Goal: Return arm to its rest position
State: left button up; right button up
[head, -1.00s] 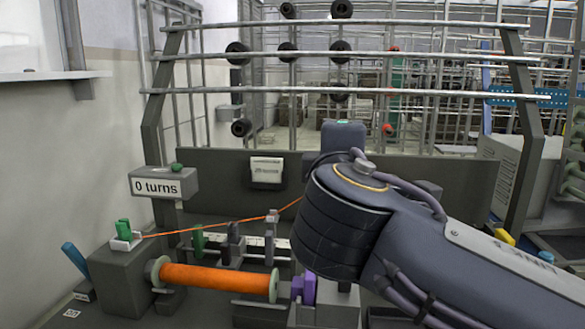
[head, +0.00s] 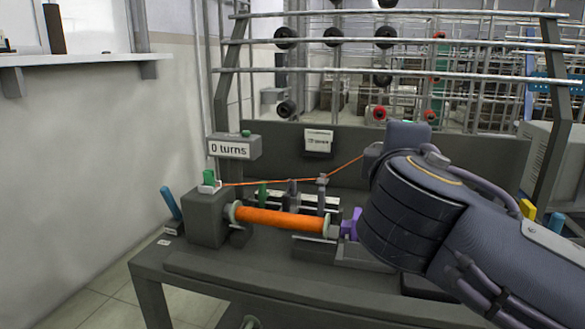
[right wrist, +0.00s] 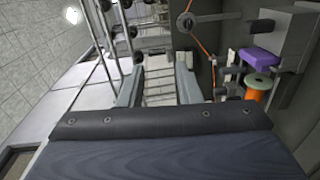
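The bobbin wound with orange thread (head: 280,219) sits level between the grey headstock (head: 208,218) on the left and a purple block (head: 351,224) on the right. An orange thread (head: 288,180) runs from the headstock past a small guide to the upper right. A sign (head: 229,149) reads "0 turns". My right arm crosses the right side of the head view and hides its own gripper. In the right wrist view my right gripper (right wrist: 158,72) is open and empty, with the bobbin (right wrist: 257,86) and purple block (right wrist: 259,59) off to its right. My left gripper is not in view.
A dark bench (head: 200,272) carries the machine. A rack (head: 400,68) of bars with several dark spools stands behind it. A blue lever (head: 171,203) leans at the left. A pale wall with a shelf (head: 80,59) is on the left, with open floor below.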

jog(key=s+d+f+m+g+y, duration=0.1)
jog(key=s+d+f+m+g, duration=0.15)
jog(key=f, duration=0.45)
jog(key=s+d+f+m+g, duration=0.1)
jog(key=s+d+f+g, duration=0.1)
jog(key=d+f, duration=0.35)
jog(key=s+d+f+m+g+y, duration=0.1)
jog(key=s+d+f+m+g, duration=0.15)
jog(key=f, duration=0.55)
jog(key=s+a+f+m+g+y, duration=0.25)
jog(key=s+f+m, duration=0.25)
jog(key=s+f, duration=0.3)
jog(key=s+a+f+m+g+y, duration=0.1)
jog(key=s+a+f+m+y, duration=0.3)
jog(key=s+f, duration=0.4)
notch_tip(320, 180, up, 29)
jog(key=w+d+p, duration=0.1)
jog(key=p, duration=2.8)
jog(key=shift+w+d+m, duration=0.15)
jog(key=shift+d+m, duration=0.15)
jog(key=shift+m, duration=0.1)
jog(key=shift+f, duration=0.1)
